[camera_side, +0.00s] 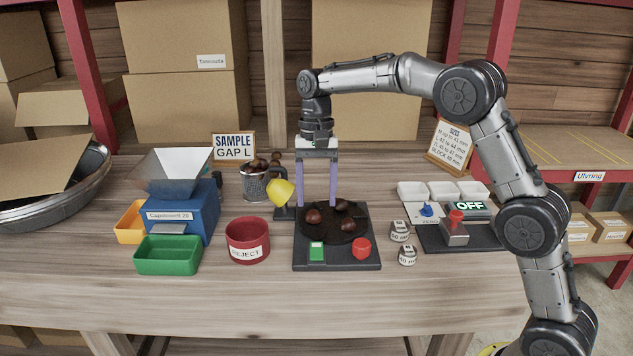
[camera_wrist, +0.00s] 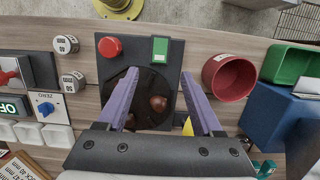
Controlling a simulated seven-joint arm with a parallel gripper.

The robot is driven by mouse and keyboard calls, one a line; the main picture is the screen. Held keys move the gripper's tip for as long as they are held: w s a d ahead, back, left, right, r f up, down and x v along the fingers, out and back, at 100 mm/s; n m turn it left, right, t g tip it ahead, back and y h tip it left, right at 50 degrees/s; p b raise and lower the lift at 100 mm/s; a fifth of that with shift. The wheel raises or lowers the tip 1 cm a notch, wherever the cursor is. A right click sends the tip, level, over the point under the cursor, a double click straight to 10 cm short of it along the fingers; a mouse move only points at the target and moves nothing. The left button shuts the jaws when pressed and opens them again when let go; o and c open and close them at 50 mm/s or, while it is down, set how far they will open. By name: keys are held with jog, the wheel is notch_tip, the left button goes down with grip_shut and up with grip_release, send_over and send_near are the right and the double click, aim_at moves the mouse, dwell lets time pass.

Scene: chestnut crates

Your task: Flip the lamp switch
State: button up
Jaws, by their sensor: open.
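A black base (camera_side: 340,264) carries a dark round plate with several brown chestnuts (camera_side: 313,215). A yellow lamp head (camera_side: 283,192) is at its left edge. On the base's front are a green switch (camera_side: 316,252), also in the wrist view (camera_wrist: 160,50), and a round red button (camera_side: 361,248), also in the wrist view (camera_wrist: 110,47). No label shows which control is the lamp's. My gripper (camera_side: 318,203) has its two purple fingers apart and pointing down over the back of the plate; in the wrist view the fingers (camera_wrist: 158,76) frame the plate. Nothing is between them.
A red REJECT tub (camera_side: 248,249) and a green tray (camera_side: 167,264) stand left. To the right, a dark panel (camera_side: 429,241) has a red-topped lever (camera_side: 455,218), a blue knob (camera_side: 427,210) and an OFF display (camera_side: 469,206). Labelled cylinders (camera_side: 407,255) stand between. The front tabletop is clear.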

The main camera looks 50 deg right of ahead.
jog(key=shift+w+d+r, duration=0.1)
jog(key=shift+r, duration=0.6)
jog(key=shift+w+d+r, duration=0.1)
jog(key=shift+r, duration=0.55)
jog(key=s+r+n+t, duration=0.2)
jog(key=s+r+t, duration=0.2)
jog(key=s+r, duration=1.1)
jog(key=s+f+n+t+h, duration=0.1)
jog(key=s+f+n+t, duration=0.2)
jog(key=s+f+n, duration=0.4)
jog(key=s+f, duration=0.7)
jog(key=s, duration=0.2)
jog(key=shift+s+d+f, duration=0.25)
jog(key=shift+s+d, duration=0.1)
